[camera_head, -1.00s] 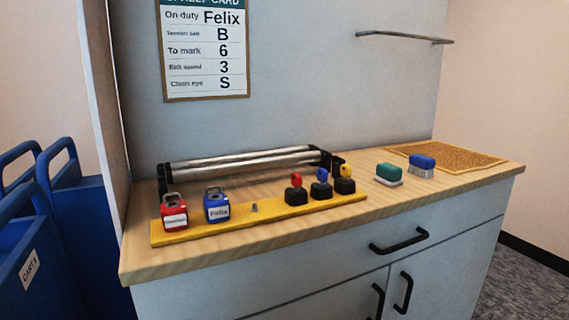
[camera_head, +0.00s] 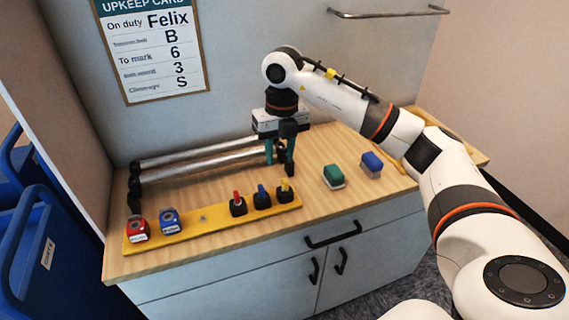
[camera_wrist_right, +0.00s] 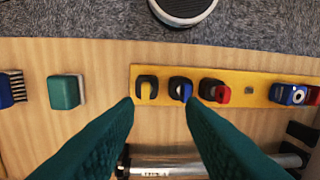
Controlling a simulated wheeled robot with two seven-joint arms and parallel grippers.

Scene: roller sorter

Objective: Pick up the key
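Three keys stand upright in black holders on the yellow tray (camera_head: 210,231): a red key (camera_head: 237,198), a blue key (camera_head: 262,191) and a yellow key (camera_head: 285,187). In the right wrist view the yellow key (camera_wrist_right: 147,90), blue key (camera_wrist_right: 181,88) and red key (camera_wrist_right: 221,94) sit just beyond the fingertips. My right gripper (camera_head: 280,168), with green fingers, is open and empty. It points down over the counter, behind the yellow and blue keys and apart from them. My left gripper is not in view.
A red padlock (camera_head: 137,229) and a blue padlock (camera_head: 169,221) stand on the tray's left part. Metal rollers (camera_head: 205,155) lie behind the tray. A green block (camera_head: 333,176) and a blue brush (camera_head: 371,164) stand to the right. A rail (camera_head: 390,13) is on the wall.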

